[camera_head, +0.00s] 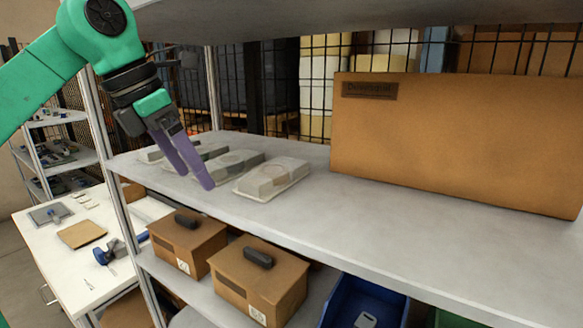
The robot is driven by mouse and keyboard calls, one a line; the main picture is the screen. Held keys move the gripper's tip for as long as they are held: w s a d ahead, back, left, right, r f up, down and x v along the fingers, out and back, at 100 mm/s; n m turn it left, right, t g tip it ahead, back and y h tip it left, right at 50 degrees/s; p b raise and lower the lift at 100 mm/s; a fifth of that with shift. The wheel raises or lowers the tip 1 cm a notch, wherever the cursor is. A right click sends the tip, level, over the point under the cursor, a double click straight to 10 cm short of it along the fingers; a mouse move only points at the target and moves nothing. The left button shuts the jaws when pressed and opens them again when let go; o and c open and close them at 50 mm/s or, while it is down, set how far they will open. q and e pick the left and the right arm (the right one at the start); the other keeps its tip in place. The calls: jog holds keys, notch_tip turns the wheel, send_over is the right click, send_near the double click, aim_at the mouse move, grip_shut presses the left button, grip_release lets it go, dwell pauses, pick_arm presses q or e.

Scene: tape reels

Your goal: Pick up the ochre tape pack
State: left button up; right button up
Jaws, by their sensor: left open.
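Several pale blister-style tape packs lie in a row on the grey shelf (390,215). The nearest pack (272,180) at the right end has a beige-tan round shape inside. Another pack (233,163) lies to its left, and more lie behind the gripper. The colours are washed out, so I cannot tell surely which one is ochre. My left gripper (195,178) has purple fingers pointing down, apart and empty, over the left part of the row. It partly hides the packs there. I cannot tell whether the fingertips touch a pack. My right gripper is not in view.
A large cardboard box (455,140) stands on the shelf to the right. An upper shelf (360,20) hangs above. The shelf front between packs and box is clear. Below are two brown boxes with handles (188,240) (258,280) and a blue bin (365,300).

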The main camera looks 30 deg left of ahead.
aim_at(253, 178)
pick_arm(q)
jog(key=w+p, duration=0.1)
jog(key=w, duration=0.1)
jog(key=w+d+r+p, duration=0.1)
jog(key=w+p, duration=0.1)
jog(key=w+d+p, duration=0.1)
jog(key=p, duration=0.1)
jog(key=shift+w+d+r, duration=0.25)
jog(key=shift+w, duration=0.15)
jog(key=w, duration=0.1)
jog(key=w+f, duration=0.1)
jog(key=w+p, duration=0.1)
jog(key=shift+w+d+f, duration=0.15)
jog(key=shift+d+f, duration=0.05)
jog(key=shift+d, duration=0.05)
jog(key=x, duration=0.2)
jog(key=p+x, duration=0.1)
jog(key=shift+d+f, duration=0.1)
jog(key=shift+f, duration=0.6)
jog(key=shift+c, duration=0.6)
jog(key=c, duration=1.2)
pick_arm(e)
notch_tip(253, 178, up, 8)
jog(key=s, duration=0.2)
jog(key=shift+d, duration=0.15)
pick_arm(q)
jog(key=shift+r, duration=0.15)
